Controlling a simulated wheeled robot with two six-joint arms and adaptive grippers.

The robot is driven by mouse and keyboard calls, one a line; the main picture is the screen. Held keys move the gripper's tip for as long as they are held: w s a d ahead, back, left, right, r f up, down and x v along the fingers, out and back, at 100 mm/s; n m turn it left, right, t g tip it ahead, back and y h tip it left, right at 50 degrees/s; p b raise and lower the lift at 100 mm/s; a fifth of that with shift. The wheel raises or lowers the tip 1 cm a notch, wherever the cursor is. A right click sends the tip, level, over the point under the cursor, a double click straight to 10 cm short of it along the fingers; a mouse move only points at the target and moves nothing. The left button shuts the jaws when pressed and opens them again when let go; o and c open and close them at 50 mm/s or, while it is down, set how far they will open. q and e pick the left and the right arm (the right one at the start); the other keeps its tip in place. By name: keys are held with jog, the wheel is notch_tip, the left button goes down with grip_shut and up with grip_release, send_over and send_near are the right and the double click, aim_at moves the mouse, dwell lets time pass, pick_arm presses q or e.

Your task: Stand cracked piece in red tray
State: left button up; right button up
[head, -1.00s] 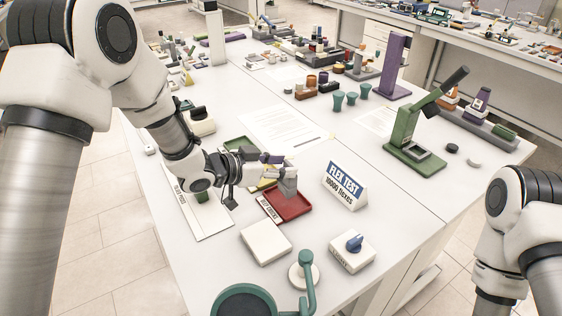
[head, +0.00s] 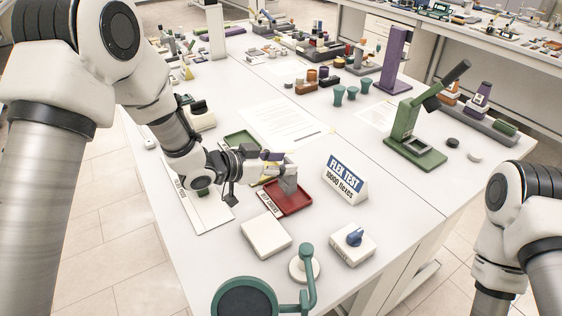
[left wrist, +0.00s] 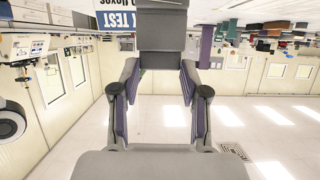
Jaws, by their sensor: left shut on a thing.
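The red tray (head: 298,208) lies on the white table in the middle of the head view, with a small lettered label (head: 269,204) at its left edge. My left gripper (head: 278,166) is shut on a grey piece (head: 289,182) and holds it upright over the tray. I cannot tell whether its lower end touches the tray floor. In the left wrist view the grey piece (left wrist: 162,38) sits between the far ends of the two fingers. A crack is too small to make out. My right gripper is out of view; only its arm shows at the right.
A green tray (head: 238,138) lies behind the arm. The FLEX TEST sign (head: 345,180) stands right of the red tray. A green stand (head: 416,152) is farther right.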

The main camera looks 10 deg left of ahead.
pick_arm(q)
jog(key=shift+p, duration=0.35)
dwell(0.7)
jog(key=shift+f+b, duration=0.8)
jog(key=shift+f, duration=0.3)
jog(key=o, duration=1.3)
jog(key=shift+o, duration=0.2)
jog(key=v, duration=1.2)
